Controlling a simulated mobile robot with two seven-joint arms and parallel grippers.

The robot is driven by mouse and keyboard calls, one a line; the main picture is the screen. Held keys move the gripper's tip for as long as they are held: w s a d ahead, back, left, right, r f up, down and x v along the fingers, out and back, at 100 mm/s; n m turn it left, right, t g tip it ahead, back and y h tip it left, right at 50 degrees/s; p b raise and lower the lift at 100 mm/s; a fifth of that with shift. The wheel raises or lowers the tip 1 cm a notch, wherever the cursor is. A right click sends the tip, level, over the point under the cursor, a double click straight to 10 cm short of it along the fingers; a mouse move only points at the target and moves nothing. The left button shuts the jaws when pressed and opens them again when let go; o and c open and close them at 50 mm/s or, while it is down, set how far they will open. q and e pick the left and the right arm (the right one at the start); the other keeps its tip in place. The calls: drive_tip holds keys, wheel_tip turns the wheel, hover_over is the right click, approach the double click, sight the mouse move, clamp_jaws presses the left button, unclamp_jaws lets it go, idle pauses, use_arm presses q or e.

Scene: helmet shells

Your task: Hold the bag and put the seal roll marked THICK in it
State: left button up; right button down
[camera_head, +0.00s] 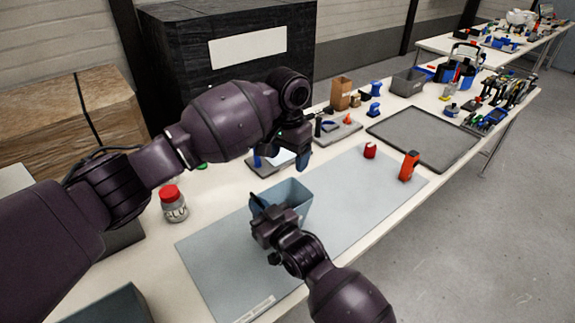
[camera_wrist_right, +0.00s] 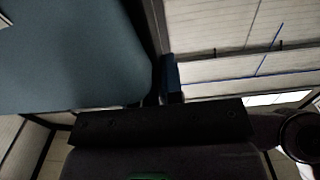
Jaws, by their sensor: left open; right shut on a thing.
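The blue-grey open-topped bag (camera_head: 296,192) stands on the grey mat, and its wall fills the upper left of the right wrist view (camera_wrist_right: 75,55). My right gripper (camera_head: 262,210) is shut on its near left rim. I cannot pick out a seal roll marked THICK; no such marking is readable. The bag's inside is partly hidden by its walls.
On the mat (camera_head: 345,188) are a small red object (camera_head: 370,150) and an orange-red object (camera_head: 409,166). A red-lidded jar (camera_head: 173,204) stands left. A dark tray (camera_head: 425,138) and several small tools lie to the right. The mat's right part has free room.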

idle(0.4)
drive_tip(key=c, duration=1.2)
unclamp_jaws()
drive_tip(key=shift+p+v, duration=1.5)
drive_tip(key=shift+v, duration=8)
